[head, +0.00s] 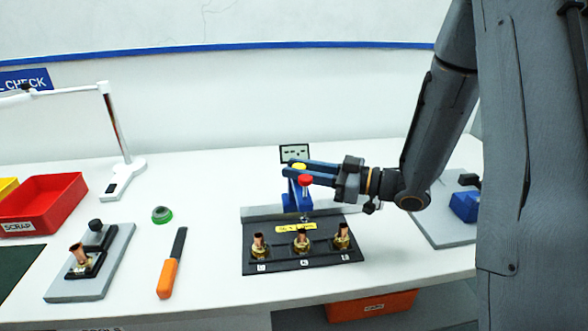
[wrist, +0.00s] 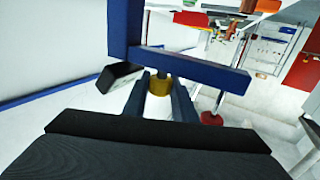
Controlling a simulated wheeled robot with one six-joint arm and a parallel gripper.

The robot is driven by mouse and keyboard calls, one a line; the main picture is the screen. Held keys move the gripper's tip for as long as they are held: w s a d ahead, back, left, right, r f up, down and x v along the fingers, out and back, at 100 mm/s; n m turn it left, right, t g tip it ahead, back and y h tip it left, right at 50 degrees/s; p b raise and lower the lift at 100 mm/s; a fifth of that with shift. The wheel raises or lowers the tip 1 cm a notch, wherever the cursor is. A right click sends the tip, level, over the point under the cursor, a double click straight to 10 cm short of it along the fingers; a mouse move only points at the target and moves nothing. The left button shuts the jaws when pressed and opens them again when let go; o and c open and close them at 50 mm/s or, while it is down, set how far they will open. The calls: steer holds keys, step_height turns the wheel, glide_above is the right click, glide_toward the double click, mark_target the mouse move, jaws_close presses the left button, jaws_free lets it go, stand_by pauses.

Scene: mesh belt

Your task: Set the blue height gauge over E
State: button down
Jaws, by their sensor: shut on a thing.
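The blue height gauge (head: 291,196) is in the head view above the back edge of the black fixture plate (head: 325,262). It has a yellow knob (head: 299,166) and a red knob (head: 306,180). My gripper (head: 303,168) is shut on the gauge at the yellow knob; the wrist view shows the yellow knob (wrist: 159,86) between the fingers and the blue frame (wrist: 195,68) beyond. Three brass fittings with copper tubes stand in the plate: left (head: 259,246), middle (head: 301,241), right (head: 342,237). Their small labels are too blurred to read surely. Whether the gauge touches the plate is unclear.
A small fixture on a grey base (head: 112,266), an orange-handled tool (head: 168,277) and a green ring (head: 161,214) lie to the left. A red scrap bin (head: 62,192) and lamp stand (head: 126,174) are farther left. A grey board with a blue block (head: 464,206) lies right.

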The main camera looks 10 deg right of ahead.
steer(key=shift+a, duration=0.15)
steer(key=c, duration=1.7)
jaws_free()
steer(key=shift+c, duration=0.2)
steer(key=b+v, duration=0.2)
steer(key=v, duration=0.5)
steer(key=shift+s+d, duration=0.15)
steer(key=shift+d, duration=0.15)
